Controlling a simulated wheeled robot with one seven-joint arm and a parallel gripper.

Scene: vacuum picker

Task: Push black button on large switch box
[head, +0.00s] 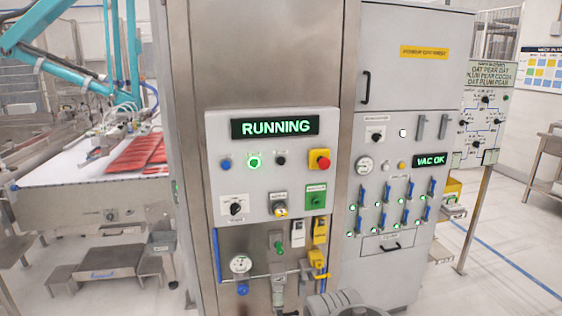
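The large switch box (222,128) is a light grey panel on the front of a steel cabinet, facing me. A green "RUNNING" display (275,127) runs across its top. The small black button (280,159) sits in the row below, between a lit green button (254,161) and a red mushroom button (320,161) on a yellow base. A blue button (226,164) is at the left end of that row. Nothing covers the black button. My gripper does not show; only a grey rounded part, apparently of my arm, shows at the bottom edge, well below the box.
Below the box are a gauge (240,265), a blue pipe, valves and a yellow lockout device (319,259). A grey cabinet (407,75) with levers and a "VAC OK" display (431,161) adjoins on the right. A conveyor (90,171) with red trays is at left.

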